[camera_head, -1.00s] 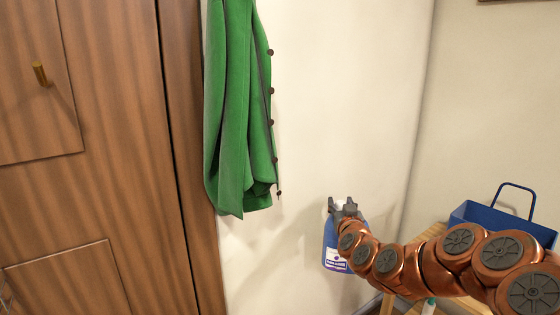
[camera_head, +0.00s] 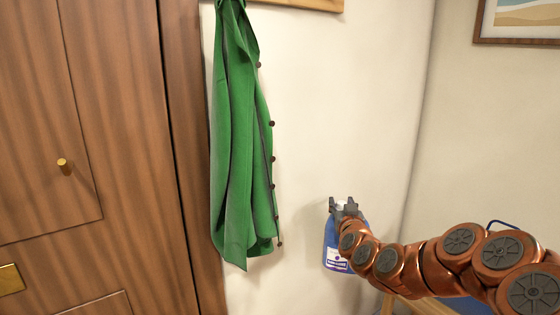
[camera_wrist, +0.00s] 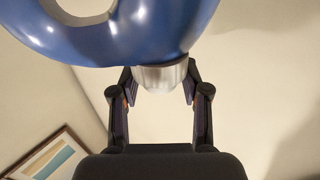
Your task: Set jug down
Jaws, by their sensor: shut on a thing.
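The jug (camera_head: 337,248) is blue with a white label and hangs from my gripper (camera_head: 344,204) in the head view, in front of the pale wall. It looks about upright. My gripper is shut on the jug's top end, around its pale cap. In the wrist view the jug's blue body and handle loop (camera_wrist: 150,30) fill the top. The ribbed cap (camera_wrist: 160,76) sits between the two dark fingers (camera_wrist: 160,95). The jug's lower right side is partly hidden behind my arm in the head view. No surface shows directly under the jug.
A green coat (camera_head: 243,150) hangs on the wall left of the jug. A brown wooden cabinet (camera_head: 95,130) fills the left side. A wooden piece of furniture (camera_head: 425,306) shows low behind my arm. A framed picture (camera_head: 518,22) hangs at the upper right.

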